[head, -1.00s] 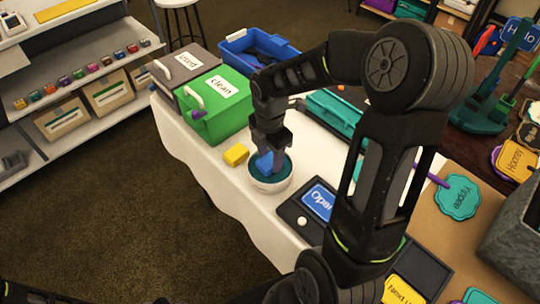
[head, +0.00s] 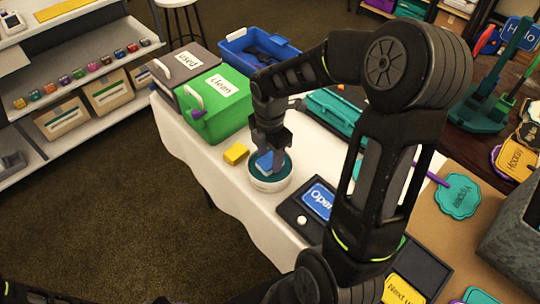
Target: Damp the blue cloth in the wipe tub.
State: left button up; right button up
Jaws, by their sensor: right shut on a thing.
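The wipe tub (head: 270,185) is a round white tub with teal inside, standing on the white-covered table. My right gripper (head: 268,150) points down into the tub and is shut on the blue cloth (head: 264,161). The cloth shows as a small blue patch between the fingers, at the teal surface inside the rim. The fingertips and the lower part of the cloth are partly hidden, so I cannot tell how deep it sits. My left gripper is not in view.
A yellow block (head: 236,154) lies just left of the tub. The green "clean" box (head: 215,115), grey "used" box (head: 180,68) and blue bin (head: 262,50) stand behind. A dark tray with a blue "Open" sign (head: 319,202) lies to the right front. A teal case (head: 335,112) is behind my arm.

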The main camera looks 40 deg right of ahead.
aim_at(270, 159)
dwell(0.6)
notch_tip(270, 159, up, 5)
jog(key=p, duration=0.4)
jog(key=shift+f, duration=0.1)
jog(key=shift+r+p, duration=1.1)
